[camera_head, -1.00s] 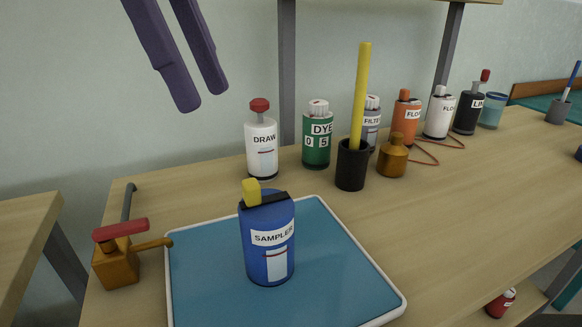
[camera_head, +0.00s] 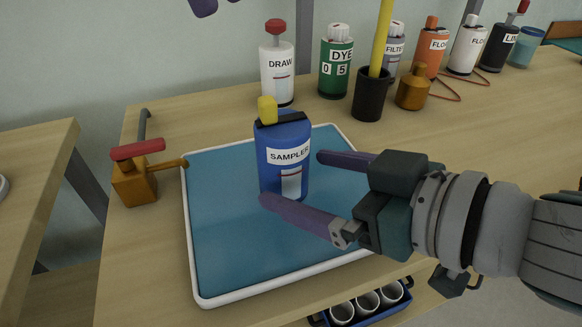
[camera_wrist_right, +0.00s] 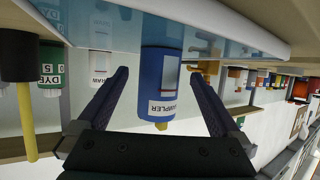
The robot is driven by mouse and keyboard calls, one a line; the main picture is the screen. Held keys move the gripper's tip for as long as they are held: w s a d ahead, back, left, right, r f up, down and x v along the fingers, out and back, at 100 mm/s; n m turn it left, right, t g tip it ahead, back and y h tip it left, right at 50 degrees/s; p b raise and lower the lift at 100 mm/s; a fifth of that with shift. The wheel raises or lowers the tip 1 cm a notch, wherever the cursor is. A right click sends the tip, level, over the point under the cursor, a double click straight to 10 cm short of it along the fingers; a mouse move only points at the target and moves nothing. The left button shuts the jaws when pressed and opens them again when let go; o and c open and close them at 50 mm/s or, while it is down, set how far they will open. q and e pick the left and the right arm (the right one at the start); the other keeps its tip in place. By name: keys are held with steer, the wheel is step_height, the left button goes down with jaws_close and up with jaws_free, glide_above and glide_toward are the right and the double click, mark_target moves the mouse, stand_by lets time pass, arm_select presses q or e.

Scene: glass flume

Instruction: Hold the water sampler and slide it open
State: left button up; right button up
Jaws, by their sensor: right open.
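The sampler (camera_head: 283,135) is a blue bottle with a white label, a black strip and a yellow piece on top. It stands upright on the blue tray (camera_head: 225,265). My right gripper (camera_head: 294,178) is open and comes in from the right, with its purple fingers reaching toward the sampler. In the right wrist view the sampler (camera_wrist_right: 160,70) appears upside down between the two spread fingers, with a gap on each side. My left gripper (camera_head: 202,8) shows only as purple fingertips at the top edge; the rest is out of frame.
A brass valve with a red handle (camera_head: 137,150) stands left of the tray. Behind are the DRAW bottle (camera_head: 278,75), the green DYE bottle (camera_head: 336,70), a black cup (camera_head: 370,97) with a yellow rod, and a brass weight (camera_head: 412,90). Free tabletop lies to the right.

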mark_target(283, 173)
steer(key=shift+x, duration=2.35)
